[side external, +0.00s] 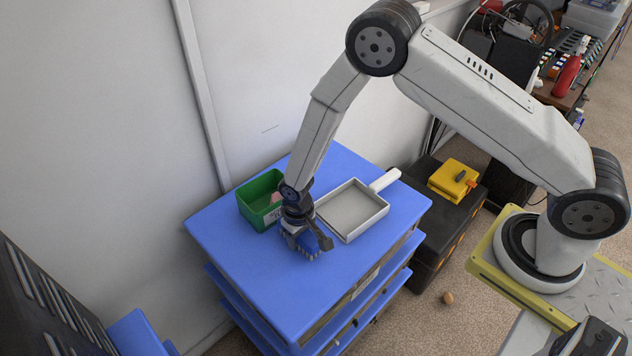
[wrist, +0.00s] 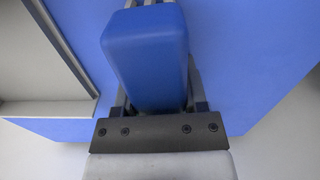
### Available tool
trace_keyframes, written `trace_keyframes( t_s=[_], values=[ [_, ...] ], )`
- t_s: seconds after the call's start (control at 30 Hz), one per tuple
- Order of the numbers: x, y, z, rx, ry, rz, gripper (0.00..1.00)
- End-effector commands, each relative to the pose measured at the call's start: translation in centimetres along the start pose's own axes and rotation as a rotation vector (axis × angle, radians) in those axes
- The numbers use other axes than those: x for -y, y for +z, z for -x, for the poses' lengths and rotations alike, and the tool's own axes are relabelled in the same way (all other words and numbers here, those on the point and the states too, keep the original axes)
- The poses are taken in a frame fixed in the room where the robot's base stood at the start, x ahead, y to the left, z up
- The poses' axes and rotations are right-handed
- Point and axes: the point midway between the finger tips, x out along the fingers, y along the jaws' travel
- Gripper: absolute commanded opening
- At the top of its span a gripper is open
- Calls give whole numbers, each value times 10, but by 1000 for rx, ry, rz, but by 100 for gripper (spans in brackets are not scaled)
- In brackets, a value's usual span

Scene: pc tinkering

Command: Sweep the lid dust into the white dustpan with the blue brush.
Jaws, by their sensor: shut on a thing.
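My gripper (side external: 304,228) is shut on the blue brush (side external: 311,243), low over the blue lid (side external: 250,285). In the wrist view the brush's rounded blue body (wrist: 146,58) sits between the fingers. The white dustpan (side external: 352,210) lies on the lid just right of my gripper, its handle pointing to the back right. In the wrist view the dustpan's rim (wrist: 45,108) shows at the left. I cannot make out any dust on the lid or in the pan. I cannot tell whether the bristles touch the lid.
A green bin (side external: 247,197) with something pinkish in it stands on the lid, close behind and left of my gripper. A white wall (side external: 110,130) runs behind. A dark box (side external: 428,205) with a yellow case (side external: 453,180) stands right of the lid. The lid's front left is clear.

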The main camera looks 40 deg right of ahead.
Motion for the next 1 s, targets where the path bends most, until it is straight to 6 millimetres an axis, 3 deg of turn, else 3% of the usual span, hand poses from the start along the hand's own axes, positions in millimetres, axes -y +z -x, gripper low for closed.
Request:
trace_keyframes(
  t_s=[0.2, 0.47, 1.0],
  values=[
    [0, 12, 1, 4, 1, 1, 8],
    [0, 13, 1, 2, 1, 1, 8],
    [0, -10, -3, 2, 1, 1, 9]
  ],
)
